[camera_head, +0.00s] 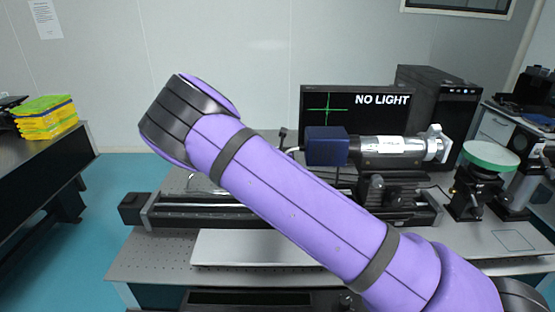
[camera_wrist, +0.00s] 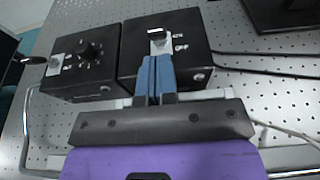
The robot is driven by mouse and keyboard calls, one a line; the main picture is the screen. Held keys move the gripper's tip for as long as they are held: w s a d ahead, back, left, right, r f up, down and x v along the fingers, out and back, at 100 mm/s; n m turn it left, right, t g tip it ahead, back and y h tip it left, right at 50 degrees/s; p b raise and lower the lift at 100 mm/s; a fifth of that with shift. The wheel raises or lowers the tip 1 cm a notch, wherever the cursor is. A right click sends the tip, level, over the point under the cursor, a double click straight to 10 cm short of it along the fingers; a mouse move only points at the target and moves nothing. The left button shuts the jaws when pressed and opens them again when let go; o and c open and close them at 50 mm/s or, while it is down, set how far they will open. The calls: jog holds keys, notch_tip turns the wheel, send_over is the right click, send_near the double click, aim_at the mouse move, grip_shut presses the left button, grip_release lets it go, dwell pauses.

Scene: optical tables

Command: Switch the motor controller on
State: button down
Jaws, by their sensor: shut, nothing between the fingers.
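In the wrist view, two black control boxes stand side by side on the perforated table. The right box (camera_wrist: 198,62) has a small switch (camera_wrist: 157,38) on a silver plate, with ON and OFF lettering beside it. The left box (camera_wrist: 103,72) has a round black knob (camera_wrist: 90,50) and a silver plate with a lever (camera_wrist: 36,60) at its left edge. I cannot tell which box is the motor controller. My gripper (camera_wrist: 156,62) has its blue fingers shut and empty, over the right box just below its switch. Contact and switch position are unclear. The head view shows neither boxes nor fingers.
Black cables (camera_wrist: 265,65) run right from the right box. My arm crosses the table.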

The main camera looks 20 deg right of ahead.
jog(key=shift+x, duration=1.65)
jog(key=shift+w+d+r+g, duration=0.1)
jog(key=shift+w+r+g, duration=0.35)
jog(key=shift+g, duration=0.55)
jog(key=shift+w+d+r+g+y, duration=0.15)
jog(key=shift+r+g+y, duration=0.1)
jog(key=shift+g, duration=0.3)
jog(key=shift+w+d+r+g+y, duration=0.15)
jog(key=shift+r+g+y, duration=0.15)
jog(key=shift+g, duration=0.25)
jog(key=shift+w+d+r+g+y, duration=0.15)
jog(key=shift+w+g, duration=0.1)
jog(key=shift+g, duration=0.3)
jog(key=shift+w+a+r+g+y, duration=0.15)
jog(key=shift+w+g, duration=0.15)
jog(key=shift+g, duration=0.3)
jog(key=shift+w+d+r+g+y, duration=0.15)
jog(key=shift+w+g, duration=0.1)
jog(key=shift+g, duration=0.3)
jog(key=shift+w, duration=0.15)
jog(key=shift+r, duration=0.8)
